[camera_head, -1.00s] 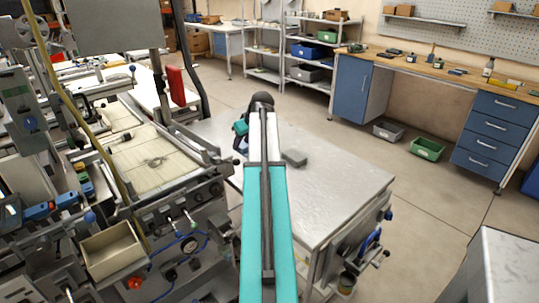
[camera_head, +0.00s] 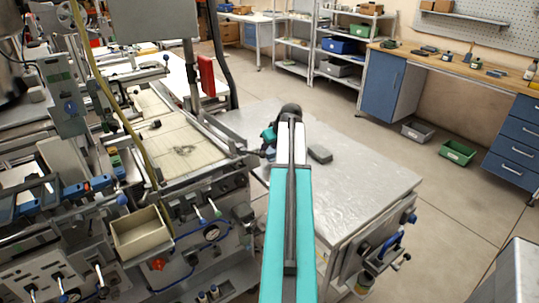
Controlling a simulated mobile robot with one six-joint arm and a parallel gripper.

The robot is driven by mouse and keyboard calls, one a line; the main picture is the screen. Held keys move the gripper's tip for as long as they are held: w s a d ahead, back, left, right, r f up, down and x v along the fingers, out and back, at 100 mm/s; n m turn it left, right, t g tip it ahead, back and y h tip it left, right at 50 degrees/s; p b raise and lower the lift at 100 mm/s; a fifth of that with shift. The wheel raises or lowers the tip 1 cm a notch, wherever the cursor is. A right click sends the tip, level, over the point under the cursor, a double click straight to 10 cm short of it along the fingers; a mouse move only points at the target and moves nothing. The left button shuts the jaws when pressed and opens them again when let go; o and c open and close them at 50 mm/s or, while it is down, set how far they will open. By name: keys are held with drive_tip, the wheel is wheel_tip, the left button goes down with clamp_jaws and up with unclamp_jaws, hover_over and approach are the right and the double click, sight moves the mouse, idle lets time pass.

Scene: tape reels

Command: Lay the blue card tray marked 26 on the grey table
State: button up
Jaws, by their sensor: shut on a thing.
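The grey table (camera_head: 362,190) stands ahead of me, its bare metal top lit from above. My teal and white arm reaches over its left part. My gripper (camera_head: 266,153) is small and dark beyond the arm's far end, near the table's far left edge, partly hidden by the wrist. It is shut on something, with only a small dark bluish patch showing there. I cannot make out a number 26 or the shape of the blue card tray. Whether the held thing touches the table top cannot be told.
A small dark grey block (camera_head: 320,153) lies on the table right of my wrist. The table's front and right are clear. A machine with a cream bed (camera_head: 180,142) and an open beige bin (camera_head: 140,232) stands close on the left. A green bin (camera_head: 457,152) sits on the floor.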

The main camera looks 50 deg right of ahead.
sight(269, 156)
drive_tip(key=shift+f, duration=0.15)
drive_tip(key=shift+f+p, duration=0.35)
drive_tip(key=shift+f, duration=1.45)
drive_tip(key=shift+f, duration=0.2)
drive_tip(key=o, duration=1.2)
drive_tip(key=shift+r, duration=0.25)
drive_tip(key=shift+b+v, duration=0.9)
drive_tip(key=shift+v, duration=5.05)
